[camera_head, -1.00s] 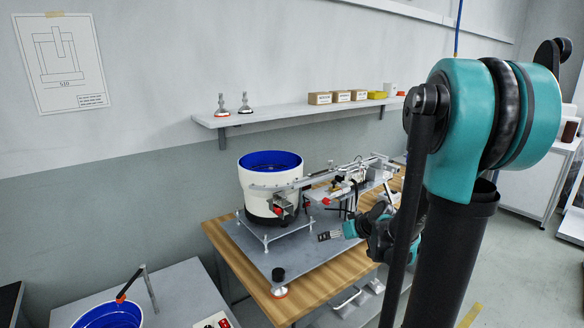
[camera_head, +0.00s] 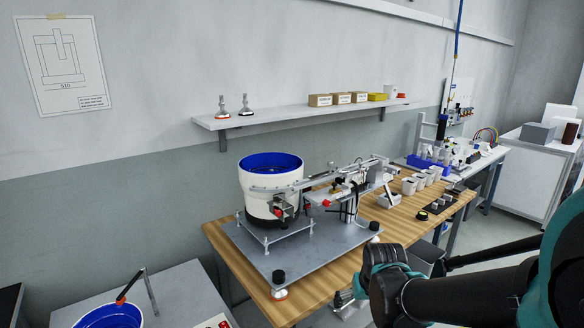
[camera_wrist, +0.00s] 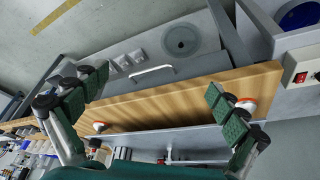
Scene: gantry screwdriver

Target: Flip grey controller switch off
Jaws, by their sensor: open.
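A pale grey box with a red switch (camera_wrist: 302,77) shows at the right edge of the wrist view. In the head view, a box with red parts (camera_head: 214,322) is cut off by the bottom edge. I cannot tell whether this is the grey controller, or which way its switch is set. My gripper (camera_wrist: 156,82) is open and empty in the wrist view, its green-padded fingers spread wide on both sides of a wooden table edge. It appears apart from the red switch.
A wooden table (camera_head: 225,250) carries a white feeder with a blue bowl (camera_head: 270,185) on a grey plate. A grey unit with a white handle (camera_wrist: 152,76) sits by the table edge. A blue bowl (camera_head: 110,315) stands lower left. Floor (camera_wrist: 45,55) is open at upper left.

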